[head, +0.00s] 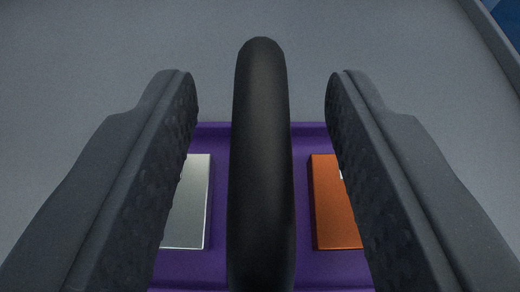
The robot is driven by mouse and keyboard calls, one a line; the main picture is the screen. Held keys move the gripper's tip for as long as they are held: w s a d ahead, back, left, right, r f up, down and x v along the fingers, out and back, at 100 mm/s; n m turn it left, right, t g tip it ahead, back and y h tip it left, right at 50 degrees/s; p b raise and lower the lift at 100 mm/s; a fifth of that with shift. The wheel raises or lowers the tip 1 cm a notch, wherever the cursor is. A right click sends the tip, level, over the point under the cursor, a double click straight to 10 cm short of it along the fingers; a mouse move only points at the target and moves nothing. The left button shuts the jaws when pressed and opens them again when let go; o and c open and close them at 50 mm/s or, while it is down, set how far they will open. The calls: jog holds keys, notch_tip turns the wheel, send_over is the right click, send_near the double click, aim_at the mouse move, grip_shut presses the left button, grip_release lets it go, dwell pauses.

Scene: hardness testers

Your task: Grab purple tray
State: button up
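The purple tray (222,265) lies on the grey surface at the bottom middle of the head view. Its near part and sides are partly hidden by my gripper and cut by the frame. A black rounded bar (261,160), which looks like a handle, runs up the middle over the tray. My gripper (262,95) is open, with one finger on each side of the bar and a gap on both sides. A silver block (190,205) sits in the tray on the left, and an orange block (333,205) on the right, each partly behind a finger.
The grey surface (300,40) beyond the tray is clear. A raised edge (492,38) runs along the upper right, with a blue area (508,15) past it.

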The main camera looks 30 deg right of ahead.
jog(key=shift+w+d, duration=0.1)
grip_shut()
jog(key=shift+r, duration=0.1)
